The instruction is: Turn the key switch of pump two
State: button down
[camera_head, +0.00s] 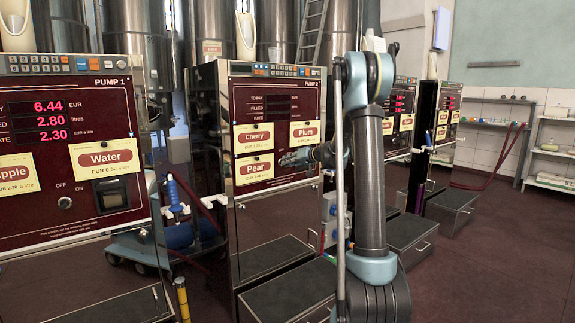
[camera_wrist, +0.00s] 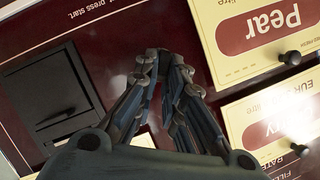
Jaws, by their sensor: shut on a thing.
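Pump two (camera_head: 270,207) stands in the middle of the head view, with a dark red panel and unlit, black display windows. Its Pear label (camera_head: 256,170) is at the lower left of the panel and also shows upside down in the wrist view (camera_wrist: 262,28). My gripper (camera_wrist: 165,60) is at the panel, between the Pear label and a dark square slot plate (camera_wrist: 52,97). Its fingers are closed together on the key switch, which they hide.
Pump one (camera_head: 72,150) at the left has red lit figures and a visible key switch (camera_head: 65,203). Other pumps stand behind at the right. Black-topped steps (camera_head: 290,292) stand before the pumps. The floor at the right (camera_head: 500,265) is clear.

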jog(key=m, duration=0.1)
jog(key=m+y, duration=0.2)
jog(key=shift+w+d+f+m, duration=0.25)
jog(key=shift+w+d+m, duration=0.05)
jog(key=shift+d+m, duration=0.1)
dwell(0.4)
jog(key=c, duration=1.7)
grip_release()
jog(key=shift+f, duration=0.1)
jog(key=shift+g, duration=0.3)
jog(key=shift+s, duration=0.1)
jog(key=v, duration=1.1)
jog(key=shift+s+d, duration=0.15)
jog(key=shift+d, duration=0.25)
